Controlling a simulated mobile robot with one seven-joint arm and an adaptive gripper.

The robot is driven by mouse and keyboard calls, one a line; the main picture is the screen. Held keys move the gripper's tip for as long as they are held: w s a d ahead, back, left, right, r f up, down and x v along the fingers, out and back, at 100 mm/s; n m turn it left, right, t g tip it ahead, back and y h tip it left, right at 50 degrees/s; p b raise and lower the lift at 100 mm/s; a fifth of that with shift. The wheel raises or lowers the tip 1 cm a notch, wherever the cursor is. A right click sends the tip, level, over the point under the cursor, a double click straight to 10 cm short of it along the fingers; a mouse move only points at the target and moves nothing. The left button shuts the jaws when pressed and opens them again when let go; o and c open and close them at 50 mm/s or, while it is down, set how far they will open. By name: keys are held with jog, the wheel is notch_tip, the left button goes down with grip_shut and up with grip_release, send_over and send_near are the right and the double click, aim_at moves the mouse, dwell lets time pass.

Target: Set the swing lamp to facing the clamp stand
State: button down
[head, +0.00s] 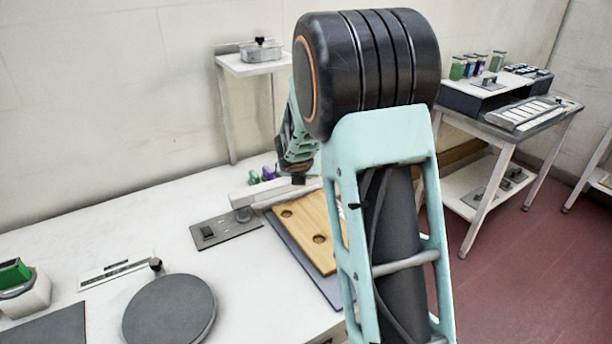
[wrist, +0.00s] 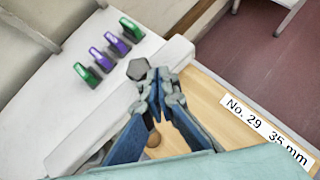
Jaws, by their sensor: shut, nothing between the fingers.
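The swing lamp's pale arm (head: 262,196) lies low over the bench in the head view, with its post on a grey plate (head: 212,240). In the wrist view the pale bar (wrist: 100,118) runs diagonally, with a dark grey hexagonal knob (wrist: 138,68) near its upper end. My gripper (wrist: 158,78) is shut and empty, its tips right beside the knob; whether they touch cannot be told. In the head view my gripper (head: 298,180) is partly hidden behind my arm, above the bar's right end. I cannot surely identify the clamp stand.
A wooden board (head: 305,235) with holes lies on a dark mat under the bar. Green and purple clips (wrist: 117,42) stand behind it. A round grey disc (head: 170,308) and a green-topped block (head: 18,285) are at left. A side table (head: 480,200) stands at right.

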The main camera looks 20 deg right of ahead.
jog(key=shift+w, duration=0.7)
